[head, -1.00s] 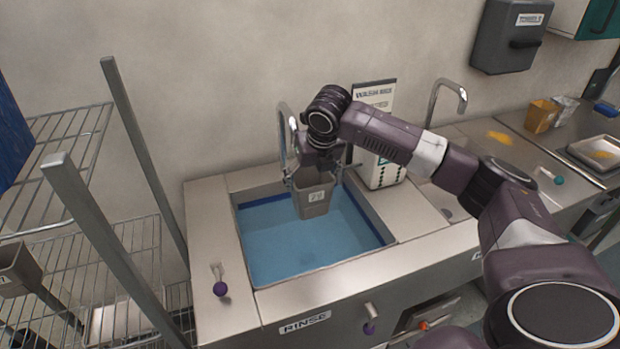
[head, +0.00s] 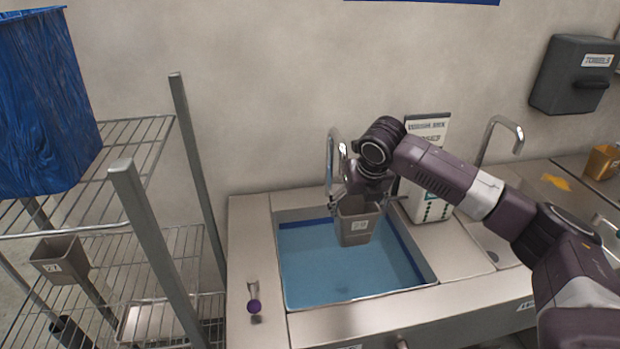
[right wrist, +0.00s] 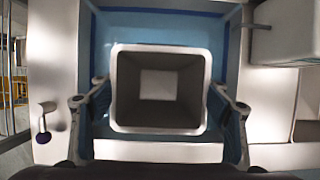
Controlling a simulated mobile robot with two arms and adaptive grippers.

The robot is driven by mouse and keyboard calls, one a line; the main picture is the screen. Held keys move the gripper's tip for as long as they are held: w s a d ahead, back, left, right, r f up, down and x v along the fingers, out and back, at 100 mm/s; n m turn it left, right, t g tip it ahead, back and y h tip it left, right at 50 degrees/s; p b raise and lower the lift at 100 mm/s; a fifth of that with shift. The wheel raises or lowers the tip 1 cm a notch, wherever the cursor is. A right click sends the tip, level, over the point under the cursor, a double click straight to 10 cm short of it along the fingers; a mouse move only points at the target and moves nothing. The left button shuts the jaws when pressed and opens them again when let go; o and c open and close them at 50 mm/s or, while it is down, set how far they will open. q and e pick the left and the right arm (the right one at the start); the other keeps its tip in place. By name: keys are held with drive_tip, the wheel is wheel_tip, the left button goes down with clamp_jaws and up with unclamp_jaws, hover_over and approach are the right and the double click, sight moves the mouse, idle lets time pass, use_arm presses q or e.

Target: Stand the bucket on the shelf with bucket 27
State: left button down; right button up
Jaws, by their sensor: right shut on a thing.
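My right gripper (head: 366,193) is shut on a grey-brown square bucket (head: 356,228) and holds it upright over the blue rinse basin (head: 345,275). The bucket has a white number label, too small to read surely. In the right wrist view the bucket (right wrist: 158,118) looks empty, with a finger on either side of its rim. Another grey-brown bucket (head: 60,262), with a label that seems to read 27, is at the wire rack (head: 185,255) on the left, below the top shelf. My left gripper is not in view.
A large blue bin (head: 40,110) stands on the rack's top shelf. A grey rack post (head: 155,250) rises in front. A metal tray (head: 150,320) lies low in the rack. A faucet (head: 333,155) and a white box (head: 428,130) stand behind the basin.

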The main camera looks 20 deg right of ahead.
drive_tip(key=shift+a+m, duration=0.3)
drive_tip(key=shift+a, duration=0.3)
drive_tip(key=s+a+f+m+g+h+b, duration=0.1)
drive_tip(key=s+a+m+g+h, duration=0.1)
drive_tip(key=s+a+m, duration=0.35)
drive_tip(key=s+a+f+m+g+h+b, duration=0.1)
drive_tip(key=s+a+m+g+h, duration=0.1)
drive_tip(key=a+m, duration=0.55)
drive_tip(key=s+a+m+g+y+b, duration=0.1)
drive_tip(key=s+a+m+g+y, duration=0.1)
drive_tip(key=s+m, duration=0.5)
drive_tip(key=s+a+m+g+y, duration=0.2)
drive_tip(key=s+m, duration=0.6)
drive_tip(key=m, duration=0.4)
drive_tip(key=shift+s+a+r+m+g+y+b, duration=0.2)
drive_tip(key=shift+s+a+m+g+y+b, duration=0.1)
drive_tip(key=shift+g+y+b, duration=0.15)
drive_tip(key=shift+w+d, duration=0.1)
